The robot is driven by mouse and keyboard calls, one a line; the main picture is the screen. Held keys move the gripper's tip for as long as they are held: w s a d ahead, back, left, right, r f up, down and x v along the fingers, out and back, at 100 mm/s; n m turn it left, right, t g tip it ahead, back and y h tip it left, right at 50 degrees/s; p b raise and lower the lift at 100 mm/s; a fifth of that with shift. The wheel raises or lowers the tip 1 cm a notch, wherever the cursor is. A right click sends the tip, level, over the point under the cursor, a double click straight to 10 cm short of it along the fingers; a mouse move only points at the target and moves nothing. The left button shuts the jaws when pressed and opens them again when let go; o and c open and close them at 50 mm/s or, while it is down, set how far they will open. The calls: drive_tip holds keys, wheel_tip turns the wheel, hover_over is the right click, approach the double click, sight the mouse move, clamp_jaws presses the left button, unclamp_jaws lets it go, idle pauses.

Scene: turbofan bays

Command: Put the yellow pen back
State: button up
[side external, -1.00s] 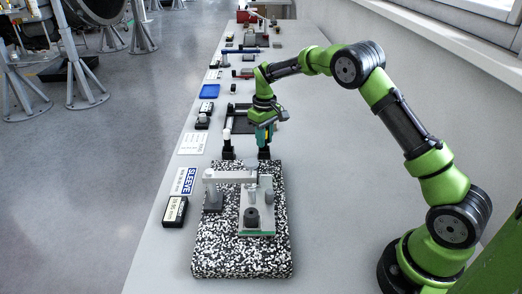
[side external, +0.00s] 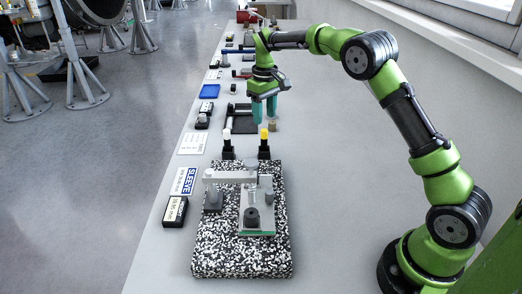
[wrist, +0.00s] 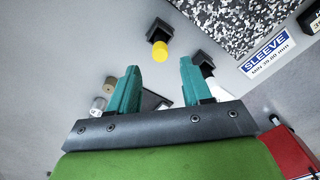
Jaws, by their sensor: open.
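The yellow pen (side external: 264,135) stands upright in a small black holder (side external: 264,152) behind the speckled block, its yellow end up. In the wrist view the yellow pen (wrist: 160,51) shows ahead of the gap between the fingers, apart from them. My gripper (side external: 264,112) is open and empty, above and behind the pen. In the wrist view its two teal fingers (wrist: 159,70) are spread apart. A white-topped pen (side external: 227,133) stands in a second black holder (side external: 227,152) to the left; one finger partly hides it in the wrist view.
The speckled block (side external: 215,250) carries a grey clamp fixture (side external: 235,177). A SLEEVE label (side external: 184,181) and a small black gauge box (side external: 174,211) lie left of it. A black frame (side external: 233,126) lies behind the holders. The table's right side is clear.

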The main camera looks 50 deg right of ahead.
wheel_tip(320, 180, up, 3)
drive_tip(key=shift+r, duration=0.15)
drive_tip(key=s+a+r+m+t+y, duration=0.1)
drive_tip(key=s+a+r+t, duration=0.15)
drive_tip(key=s+r, duration=0.3)
drive_tip(key=s+a+r+m+t, duration=0.1)
drive_tip(key=s+a+r, duration=0.35)
drive_tip(key=s, duration=0.25)
drive_tip(key=s+a+f+m+t, duration=0.1)
drive_tip(key=s+a+t, duration=0.1)
drive_tip(key=s, duration=0.6)
drive_tip(key=s+a+f+m+t+y, duration=0.1)
drive_tip(key=s+a+f, duration=0.1)
drive_tip(key=s, duration=0.7)
drive_tip(key=shift+s+a+f+t, duration=0.15)
drive_tip(key=shift+a+f+t, duration=0.05)
drive_tip(key=shift+t, duration=0.15)
